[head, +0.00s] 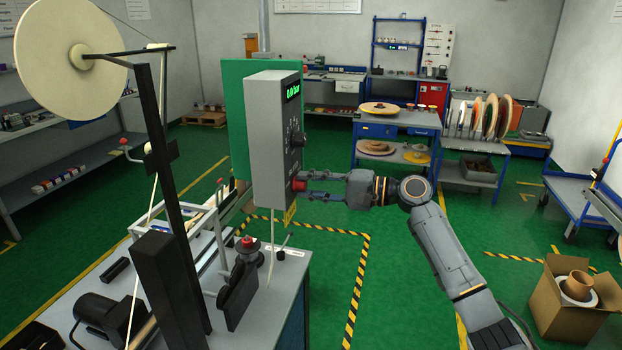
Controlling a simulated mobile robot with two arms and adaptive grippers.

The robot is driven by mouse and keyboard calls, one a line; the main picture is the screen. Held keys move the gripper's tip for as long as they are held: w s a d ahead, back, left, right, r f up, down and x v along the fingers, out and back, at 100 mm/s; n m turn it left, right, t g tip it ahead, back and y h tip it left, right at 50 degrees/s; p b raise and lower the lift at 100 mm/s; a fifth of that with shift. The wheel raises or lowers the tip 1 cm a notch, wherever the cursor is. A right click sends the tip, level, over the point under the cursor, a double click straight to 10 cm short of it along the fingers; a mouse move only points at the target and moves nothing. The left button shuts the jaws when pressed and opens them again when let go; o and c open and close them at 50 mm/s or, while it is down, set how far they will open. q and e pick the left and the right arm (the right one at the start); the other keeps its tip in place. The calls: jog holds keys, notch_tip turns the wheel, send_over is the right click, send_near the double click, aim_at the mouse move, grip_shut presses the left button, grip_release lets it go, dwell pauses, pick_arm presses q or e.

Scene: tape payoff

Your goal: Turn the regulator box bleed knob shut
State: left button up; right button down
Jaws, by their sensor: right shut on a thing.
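The regulator box (268,140) is a tall grey box with a green lit display (293,90) on its right-hand face; the reading looks like 0.0 bar. A black dial (297,139) sits midway down that face. The red bleed knob (299,185) sits low on the same face. My right gripper (307,187) reaches in from the right and is shut on the red knob, its fingers covering part of it. The knob's turn angle cannot be made out. My left gripper is not in view.
A large cream reel (70,50) on a black post stands at the left, above the grey bench (285,283). A cardboard box (575,310) is on the floor at lower right. A blue cart (397,130) stands behind. Green floor between is clear.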

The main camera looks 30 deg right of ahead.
jog(key=shift+d+m+p, duration=0.1)
jog(key=shift+m+p, duration=0.35)
jog(key=shift+m, duration=0.25)
jog(key=c, duration=1)
grip_release()
jog(key=shift+c, duration=0.2)
jog(key=v, duration=1.2)
jog(key=shift+w, duration=0.1)
